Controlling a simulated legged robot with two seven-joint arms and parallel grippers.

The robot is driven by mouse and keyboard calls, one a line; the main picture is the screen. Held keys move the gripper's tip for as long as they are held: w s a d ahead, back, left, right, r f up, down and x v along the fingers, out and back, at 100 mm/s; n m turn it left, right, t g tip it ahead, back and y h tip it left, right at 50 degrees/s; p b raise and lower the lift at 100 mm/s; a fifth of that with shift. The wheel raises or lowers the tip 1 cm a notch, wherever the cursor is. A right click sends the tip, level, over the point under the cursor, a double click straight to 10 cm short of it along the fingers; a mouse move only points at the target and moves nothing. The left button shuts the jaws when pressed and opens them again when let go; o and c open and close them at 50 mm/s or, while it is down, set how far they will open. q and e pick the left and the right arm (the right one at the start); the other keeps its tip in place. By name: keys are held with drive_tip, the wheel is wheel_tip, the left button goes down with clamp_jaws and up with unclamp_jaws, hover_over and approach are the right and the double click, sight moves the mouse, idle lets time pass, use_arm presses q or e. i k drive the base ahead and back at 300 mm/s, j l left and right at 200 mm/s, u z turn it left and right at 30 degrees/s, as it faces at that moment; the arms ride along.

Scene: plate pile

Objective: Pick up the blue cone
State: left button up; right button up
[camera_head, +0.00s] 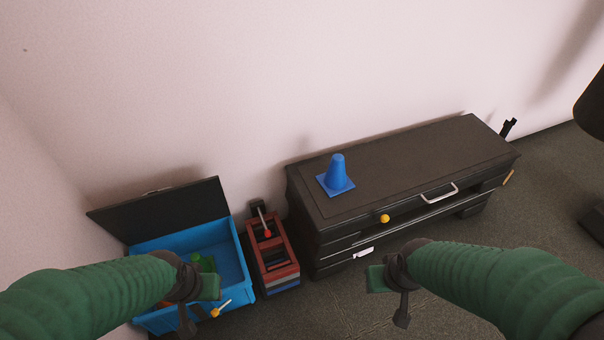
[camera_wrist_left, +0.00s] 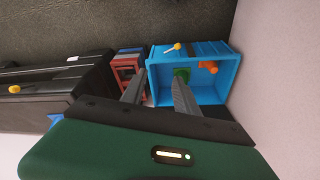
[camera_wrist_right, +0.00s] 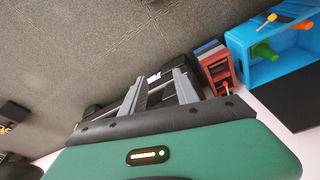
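The blue cone (camera_head: 337,174) stands upright on its square base, on the left part of the top of a dark low cabinet (camera_head: 420,160). A bit of blue at the cabinet's edge in the left wrist view (camera_wrist_left: 55,121) may be the cone, mostly hidden by my gripper body. My left gripper (camera_head: 198,305) is over the front of the blue bin, well left of and below the cone. Its fingers are apart and empty in the left wrist view (camera_wrist_left: 158,82). My right gripper (camera_head: 388,295) is in front of the cabinet, apart from the cone. Its fingers are apart and empty (camera_wrist_right: 160,78).
An open blue bin (camera_head: 237,265) with a dark raised lid (camera_head: 165,208) holds green and orange things. Red crates (camera_head: 275,257) stand between bin and cabinet. The cabinet has a handle (camera_head: 439,194) and a yellow knob (camera_head: 384,218).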

sight(335, 182)
drive_tip(key=i+l+u, duration=0.1)
drive_tip(key=l+u, duration=0.2)
drive_tip(key=u, duration=0.2)
drive_tip(key=l+u, duration=0.35)
drive_tip(key=u, duration=0.15)
drive_tip(key=l+u, duration=0.35)
drive_tip(key=u, duration=0.15)
